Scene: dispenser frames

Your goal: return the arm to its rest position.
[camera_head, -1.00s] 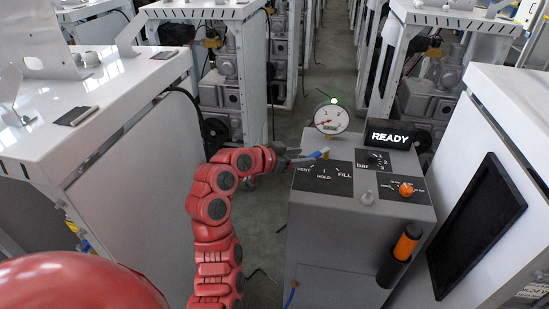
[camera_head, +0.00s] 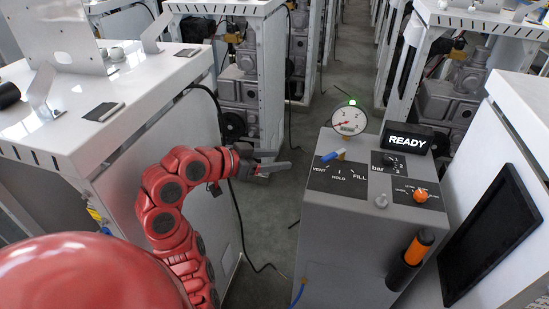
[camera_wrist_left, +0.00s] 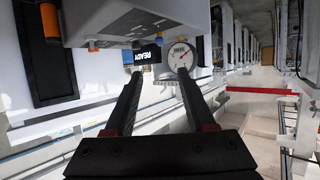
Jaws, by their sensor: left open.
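My left arm (camera_head: 165,195) is red and comes in from the lower left in the head view. Its dark gripper (camera_head: 282,161) is open and empty over the aisle, left of the grey dispenser (camera_head: 345,235) and apart from it. In the left wrist view, the two dark fingers (camera_wrist_left: 158,80) are spread with nothing between them. The valve lever with a blue end (camera_head: 332,156) is on the dispenser's top, by the VENT, HOLD and FILL label; its blue end points left. My right gripper is not in view.
A round gauge (camera_head: 348,121) with a lit green lamp (camera_head: 352,102) and a READY display (camera_head: 406,139) stand at the dispenser's back. An orange knob (camera_head: 420,195) is on its right. A white bench (camera_head: 120,95) stands close left of my arm. The aisle floor (camera_head: 268,215) between is clear except for cables.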

